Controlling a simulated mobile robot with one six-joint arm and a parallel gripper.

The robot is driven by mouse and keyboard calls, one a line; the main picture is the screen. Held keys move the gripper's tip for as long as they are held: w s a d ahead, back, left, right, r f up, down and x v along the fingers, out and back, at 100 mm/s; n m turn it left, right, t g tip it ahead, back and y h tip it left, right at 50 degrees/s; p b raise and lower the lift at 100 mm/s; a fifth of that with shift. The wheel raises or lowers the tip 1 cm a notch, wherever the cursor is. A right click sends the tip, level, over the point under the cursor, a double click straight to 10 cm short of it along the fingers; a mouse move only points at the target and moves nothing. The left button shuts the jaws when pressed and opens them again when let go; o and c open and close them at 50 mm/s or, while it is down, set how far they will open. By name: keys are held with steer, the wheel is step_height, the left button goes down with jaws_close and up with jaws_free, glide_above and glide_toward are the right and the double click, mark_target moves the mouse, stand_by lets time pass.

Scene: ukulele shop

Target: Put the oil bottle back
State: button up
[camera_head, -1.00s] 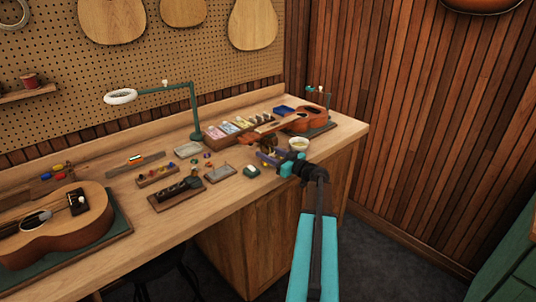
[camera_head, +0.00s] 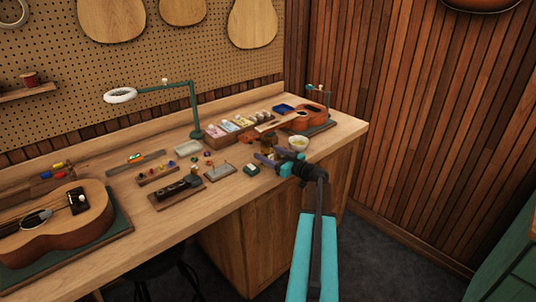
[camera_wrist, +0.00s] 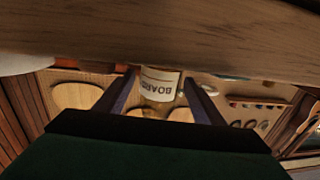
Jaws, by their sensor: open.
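The oil bottle (camera_wrist: 160,84) is brownish with a pale label whose lettering appears upside down in the wrist view. It sits between my two gripper fingers (camera_wrist: 158,78), with visible space on each side. In the head view the small brown bottle (camera_head: 268,142) stands near the bench's front edge, beside a pale bowl (camera_head: 298,143). My gripper (camera_head: 264,158) reaches it from the front right, open and low over the bench. The bottle's lower part is partly hidden behind the fingers in the head view.
The wooden bench (camera_head: 150,222) holds a ukulele (camera_head: 303,118) behind the bottle and another instrument (camera_head: 50,225) at left. A box of compartments (camera_head: 230,128), a lamp (camera_head: 194,112) and small trays stand close by. Bare bench lies right of the bowl.

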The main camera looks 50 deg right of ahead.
steer(key=shift+s+r, duration=0.1)
steer(key=shift+r, duration=0.05)
steer(key=s+b, duration=0.2)
steer(key=s, duration=1)
steer(key=shift+d, duration=0.25)
stand_by(0.6)
